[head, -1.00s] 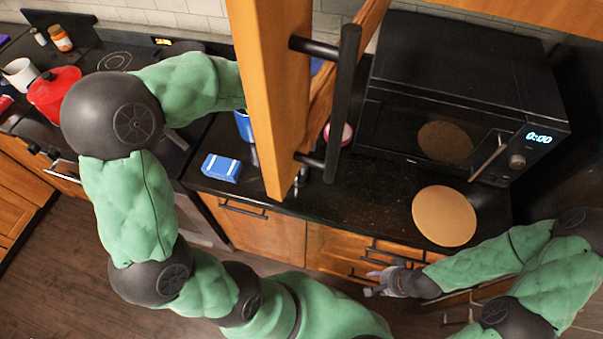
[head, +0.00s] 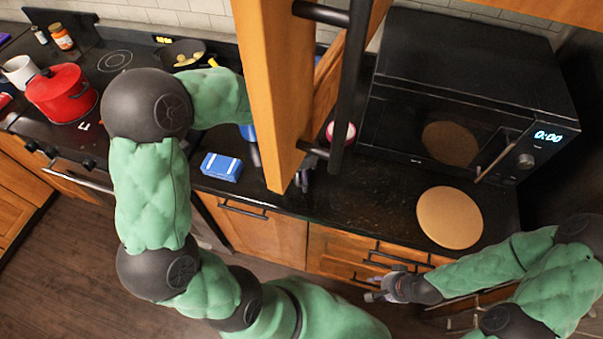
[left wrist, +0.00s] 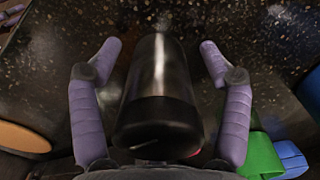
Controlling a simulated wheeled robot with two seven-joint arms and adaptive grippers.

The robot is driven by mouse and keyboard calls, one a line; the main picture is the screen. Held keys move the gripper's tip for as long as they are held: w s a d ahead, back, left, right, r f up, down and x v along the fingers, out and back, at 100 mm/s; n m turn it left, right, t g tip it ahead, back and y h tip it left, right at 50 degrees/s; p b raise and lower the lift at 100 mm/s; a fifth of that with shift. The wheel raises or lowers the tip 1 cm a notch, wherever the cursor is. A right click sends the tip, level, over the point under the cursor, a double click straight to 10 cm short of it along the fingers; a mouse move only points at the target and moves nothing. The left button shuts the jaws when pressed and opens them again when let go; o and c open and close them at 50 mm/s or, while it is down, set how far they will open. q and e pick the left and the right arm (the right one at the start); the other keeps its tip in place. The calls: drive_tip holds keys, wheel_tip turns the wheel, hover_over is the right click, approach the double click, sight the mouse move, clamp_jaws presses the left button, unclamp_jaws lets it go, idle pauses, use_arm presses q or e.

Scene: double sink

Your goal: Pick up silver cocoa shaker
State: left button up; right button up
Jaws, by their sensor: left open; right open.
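The silver shaker (left wrist: 157,75) with a dark end stands between the two purple fingers of my left gripper (left wrist: 160,44) in the left wrist view. The fingers are open on either side of it, with gaps showing. In the head view the shaker cannot be made out, and my left gripper is mostly hidden behind the open cabinet door (head: 265,90). My right gripper (head: 372,289) is open and empty in front of the drawers, below the counter edge.
A black microwave (head: 470,75) and a round tan board (head: 450,217) are at the right. A blue box (head: 222,167) lies left of the door. A red pot (head: 62,93) is on the stove. A green object (left wrist: 262,155) is right of the left gripper.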

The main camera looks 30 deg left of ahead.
use_arm(q)
drive_tip(key=c, duration=1.3)
drive_tip(key=shift+r, duration=0.1)
